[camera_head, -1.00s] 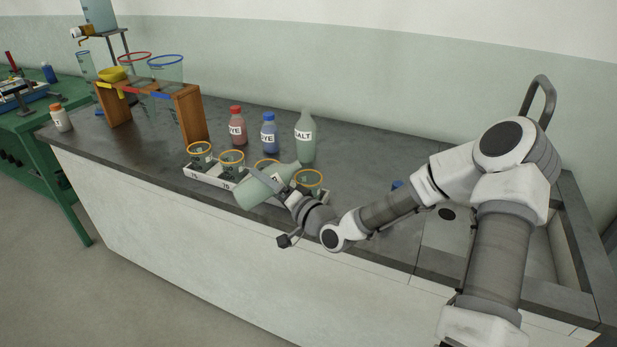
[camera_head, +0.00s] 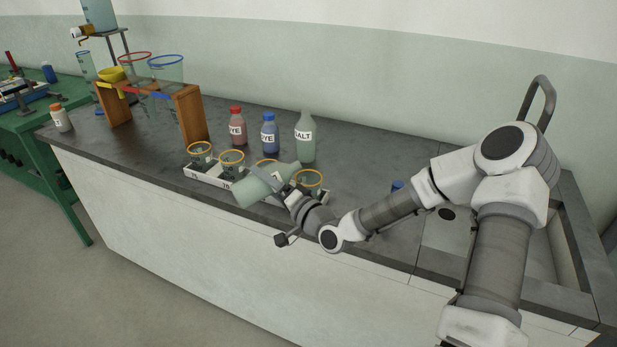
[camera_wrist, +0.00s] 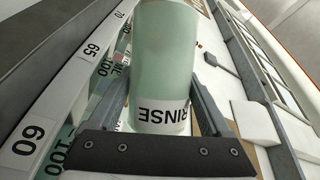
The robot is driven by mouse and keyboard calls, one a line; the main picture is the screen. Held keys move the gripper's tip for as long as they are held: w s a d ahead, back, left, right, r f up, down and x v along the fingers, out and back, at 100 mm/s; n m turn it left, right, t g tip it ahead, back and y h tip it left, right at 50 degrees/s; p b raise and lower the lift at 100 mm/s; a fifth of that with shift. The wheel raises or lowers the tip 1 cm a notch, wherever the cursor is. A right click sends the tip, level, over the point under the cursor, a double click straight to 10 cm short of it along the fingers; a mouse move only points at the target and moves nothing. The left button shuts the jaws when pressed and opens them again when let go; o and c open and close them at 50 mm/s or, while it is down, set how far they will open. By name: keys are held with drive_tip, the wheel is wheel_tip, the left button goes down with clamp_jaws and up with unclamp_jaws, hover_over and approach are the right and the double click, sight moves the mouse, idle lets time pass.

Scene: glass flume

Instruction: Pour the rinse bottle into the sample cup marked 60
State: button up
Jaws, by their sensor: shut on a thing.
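The rinse bottle (camera_head: 252,190) is pale green and strongly tilted, its neck pointing up and right over the cup row. My gripper (camera_head: 271,180) is shut around it; in the wrist view the RINSE label (camera_wrist: 163,113) sits between the fingers. The bottle's mouth is near the rightmost orange-rimmed cup (camera_head: 310,184), but whether it is over the rim is unclear. The wrist view shows the 60 mark (camera_wrist: 28,140) on the white rack at lower left, beside part of a clear graduated cup. No stream of liquid is visible.
The white rack (camera_head: 207,179) holds several cups. Red (camera_head: 237,129), blue (camera_head: 269,136) and SALT (camera_head: 305,138) bottles stand behind it. A wooden stand (camera_head: 190,115) with funnels is at left.

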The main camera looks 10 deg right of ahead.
drive_tip(key=shift+d+r+m+t, duration=0.2)
drive_tip(key=shift+r+m, duration=0.2)
drive_tip(key=shift+m, duration=0.1)
drive_tip(key=shift+d+r+m+t, duration=0.15)
drive_tip(key=shift+r+m+t, duration=0.05)
drive_tip(key=shift+r+m, duration=0.25)
idle(2.4)
